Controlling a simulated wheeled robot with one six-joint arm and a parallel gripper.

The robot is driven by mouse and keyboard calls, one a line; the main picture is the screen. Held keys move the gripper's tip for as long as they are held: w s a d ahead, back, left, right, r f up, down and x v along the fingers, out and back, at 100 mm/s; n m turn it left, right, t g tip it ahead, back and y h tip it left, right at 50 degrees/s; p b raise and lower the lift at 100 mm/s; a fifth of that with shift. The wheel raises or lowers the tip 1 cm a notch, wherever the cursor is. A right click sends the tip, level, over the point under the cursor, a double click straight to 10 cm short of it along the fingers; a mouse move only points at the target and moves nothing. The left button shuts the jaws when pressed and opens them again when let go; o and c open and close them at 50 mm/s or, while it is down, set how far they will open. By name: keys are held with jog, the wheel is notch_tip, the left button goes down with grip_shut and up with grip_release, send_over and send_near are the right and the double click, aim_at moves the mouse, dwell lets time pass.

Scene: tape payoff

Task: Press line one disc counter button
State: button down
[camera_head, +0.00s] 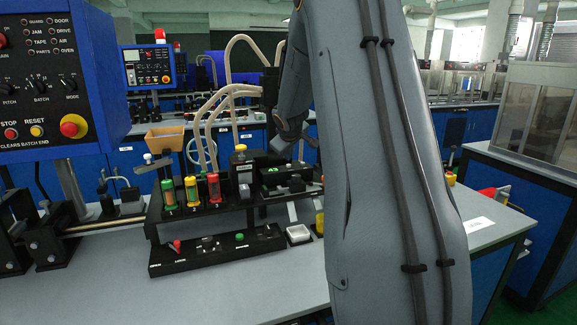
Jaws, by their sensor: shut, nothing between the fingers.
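The line station is a black fixture (225,208) on the grey bench. It has three clear tubes with coloured contents: a green-topped tube (168,193), a yellow one (191,190) and a red one (214,186). A grey block with a yellow top (241,148) stands to their right. A black unit with a green part (272,170) is beside it. Labels are too small to read, so I cannot tell which part is the disc counter button. My gripper (284,143) is shut and empty, partly seen above the black unit, apparently without touching it. My arm hides the station's right end.
A low black panel (215,253) in front carries red, grey and green knobs. A small white tray (299,233) sits to its right. A blue control box (60,75) with buttons stands at left. The grey bench front (110,280) is clear. Pale hoses arch above the station.

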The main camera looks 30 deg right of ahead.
jog(key=shift+f, duration=0.1)
dwell(0.3)
jog(key=shift+f+b, duration=0.35)
jog(key=shift+b, duration=0.2)
jog(key=shift+f+b, duration=0.45)
jog(key=shift+b, duration=0.05)
dwell(0.6)
jog(key=shift+r, duration=0.1)
jog(key=shift+r+p, duration=0.75)
jog(key=shift+p, duration=0.1)
jog(key=shift+r, duration=0.15)
notch_tip(320, 180, up, 5)
jog(key=p, duration=0.4)
jog(key=shift+p, duration=0.35)
dwell(0.6)
